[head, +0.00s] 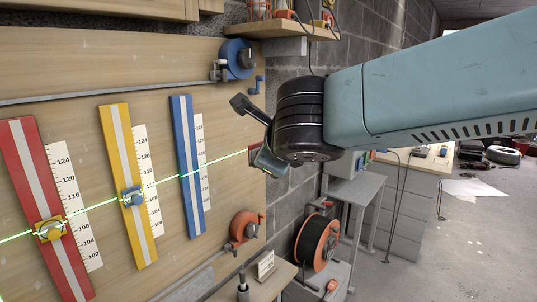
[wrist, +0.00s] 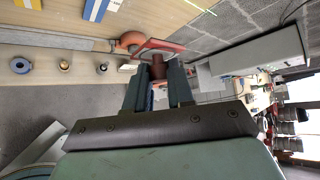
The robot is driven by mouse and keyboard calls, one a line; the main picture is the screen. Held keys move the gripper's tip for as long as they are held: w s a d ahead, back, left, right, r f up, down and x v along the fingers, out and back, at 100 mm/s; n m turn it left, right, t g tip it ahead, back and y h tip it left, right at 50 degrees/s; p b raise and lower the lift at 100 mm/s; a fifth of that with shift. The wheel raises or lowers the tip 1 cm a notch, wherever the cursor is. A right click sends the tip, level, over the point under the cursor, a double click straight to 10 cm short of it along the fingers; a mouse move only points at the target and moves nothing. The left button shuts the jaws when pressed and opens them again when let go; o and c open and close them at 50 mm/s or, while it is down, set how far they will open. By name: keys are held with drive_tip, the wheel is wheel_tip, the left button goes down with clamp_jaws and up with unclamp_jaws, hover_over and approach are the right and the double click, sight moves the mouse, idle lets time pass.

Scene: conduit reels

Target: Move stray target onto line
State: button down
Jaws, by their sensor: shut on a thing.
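A red-brown target (wrist: 158,66) with a flat plate and a knob shows in the wrist view. My gripper (wrist: 158,84) is shut on its knob. In the head view my gripper (head: 260,158) is right of the blue rail (head: 187,165), apart from it, and mostly hides the target. A green laser line slants across the wooden board and ends near my gripper. A yellow target (head: 50,229) sits on the red rail (head: 40,205), on the line. A blue target (head: 132,197) sits on the yellow rail (head: 127,185), on the line. The blue rail shows no target.
White number scales (head: 75,200) stand beside the rails. A blue reel (head: 237,58) is at the board's upper right, an orange reel (head: 245,227) at its lower right. A wooden shelf (head: 285,27) is above. A large cable reel (head: 317,241) stands below my arm.

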drive_tip(key=shift+s+d, duration=0.65)
drive_tip(key=shift+d, duration=0.15)
drive_tip(key=w+d+f+m+h, duration=0.2)
drive_tip(key=w+d+f, duration=0.15)
drive_tip(key=w, duration=0.35)
drive_tip(key=w+d+f+m+h, duration=0.1)
drive_tip(key=w+d+f, duration=0.1)
drive_tip(key=w+f, duration=0.35)
drive_tip(key=w+d+f+m+h, duration=0.2)
drive_tip(key=w, duration=0.7)
drive_tip(key=w+d+f, duration=0.4)
drive_tip(key=f, duration=0.2)
drive_tip(key=w+d+f+m+h, duration=0.1)
drive_tip(key=w+d+f, duration=0.3)
drive_tip(key=f, duration=0.3)
drive_tip(key=w+d+f, duration=0.4)
drive_tip(key=d+f, duration=0.1)
drive_tip(key=f, duration=0.1)
drive_tip(key=shift+w+f+h, duration=0.15)
drive_tip(key=shift+f+h, duration=0.15)
drive_tip(key=shift+f, duration=0.05)
